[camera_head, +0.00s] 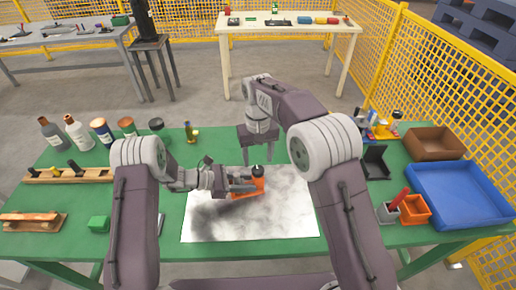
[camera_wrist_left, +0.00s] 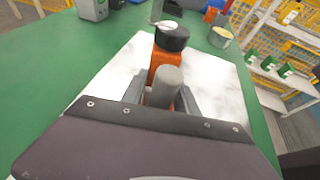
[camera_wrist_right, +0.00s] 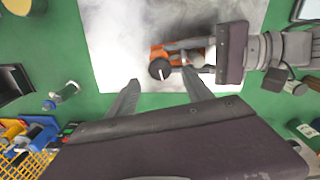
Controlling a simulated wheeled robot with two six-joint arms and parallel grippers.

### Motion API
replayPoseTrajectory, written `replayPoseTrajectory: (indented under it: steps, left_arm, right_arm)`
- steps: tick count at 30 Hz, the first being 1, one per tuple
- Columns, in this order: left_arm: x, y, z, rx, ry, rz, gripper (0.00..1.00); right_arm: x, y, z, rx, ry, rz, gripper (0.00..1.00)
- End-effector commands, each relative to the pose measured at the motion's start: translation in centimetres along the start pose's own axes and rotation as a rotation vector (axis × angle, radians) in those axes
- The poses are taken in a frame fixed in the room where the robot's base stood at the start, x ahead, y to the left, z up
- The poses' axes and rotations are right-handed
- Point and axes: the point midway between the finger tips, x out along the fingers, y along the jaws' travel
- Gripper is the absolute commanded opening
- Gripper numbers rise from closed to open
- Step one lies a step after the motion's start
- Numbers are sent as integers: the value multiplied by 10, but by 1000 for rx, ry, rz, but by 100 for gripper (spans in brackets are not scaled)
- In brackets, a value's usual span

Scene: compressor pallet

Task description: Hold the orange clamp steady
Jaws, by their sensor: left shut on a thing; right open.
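The orange clamp (camera_head: 249,188) stands on the white marbled sheet in the middle of the green table. It has a black round knob on top and a grey cylindrical part at its side. My left gripper (camera_head: 240,184) is shut on the clamp from the left. In the left wrist view the clamp (camera_wrist_left: 164,62) sits between the fingers (camera_wrist_left: 163,95), behind the grey cylinder. In the right wrist view the clamp (camera_wrist_right: 172,52) lies just beyond my right gripper (camera_wrist_right: 162,92), which is open and empty. In the head view my right gripper hangs behind the clamp, and its fingers are hard to make out.
Bottles (camera_head: 78,132) line the back left of the green table (camera_head: 170,190). A wooden rack (camera_head: 70,175) and green block (camera_head: 99,223) are at left. A blue tray (camera_head: 460,222), brown bin (camera_head: 435,156) and orange bin (camera_head: 414,222) fill the right. The white sheet (camera_head: 285,215) is otherwise clear.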

Motion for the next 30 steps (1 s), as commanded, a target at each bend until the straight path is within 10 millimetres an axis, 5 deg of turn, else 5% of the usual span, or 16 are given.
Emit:
replayPoseTrajectory:
  steps: [9,22,23,25,30]
  left_arm:
    - [0,0,0,0,0,-1,0]
    - [0,0,0,0,0,0,0]
    - [0,0,0,0,0,0,39]
    - [0,0,0,0,0,0,58]
    - [0,0,0,0,0,0,62]
  right_arm:
    - [-64,0,-1,0,1,0,59]
    - [-71,0,0,0,-2,0,59]
    - [-71,0,0,0,-2,0,59]
    - [-71,0,0,0,-2,0,59]
    - [-71,0,0,0,-2,0,59]
